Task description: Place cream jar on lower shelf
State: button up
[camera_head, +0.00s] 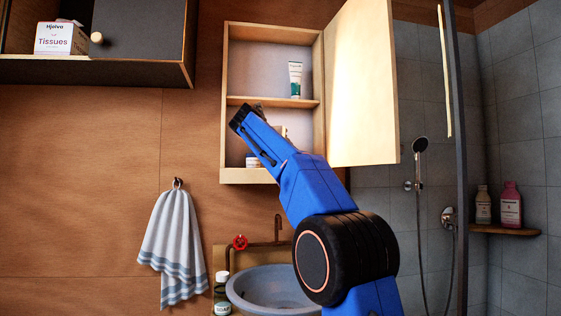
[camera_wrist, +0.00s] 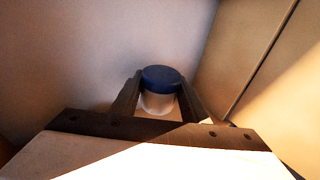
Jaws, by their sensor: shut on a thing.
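The cream jar (camera_wrist: 160,90), white with a dark blue lid, is upright between the two fingers of my gripper (camera_wrist: 158,98) in the wrist view. The fingers are shut on its sides. In the head view my blue arm reaches into the open wall cabinet (camera_head: 225,120), and its wrist hides the fingers. The lower shelf (camera_head: 245,176) is the cabinet's bottom board, partly covered by my arm. A small white and blue jar (camera_head: 253,160) shows there just below my wrist; I cannot tell whether it is the held one.
A white tube (camera_head: 295,80) stands on the upper shelf (camera_head: 300,103). The cabinet door (camera_head: 362,85) is open to the right. A basin (camera_head: 262,288) and tap (camera_head: 278,228) are below. A dark cabinet (camera_head: 140,45) with a tissue box (camera_head: 62,40) hangs at left.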

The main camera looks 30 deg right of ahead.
jog(key=shift+f, duration=2.25)
jog(key=shift+w+f, duration=0.2)
jog(key=shift+f, duration=0.4)
jog(key=shift+f, duration=0.1)
jog(key=o, duration=0.9)
jog(key=shift+s, duration=0.1)
jog(key=v, duration=1.1)
jog(key=shift+s+a, duration=0.25)
jog(key=shift+a, duration=0.05)
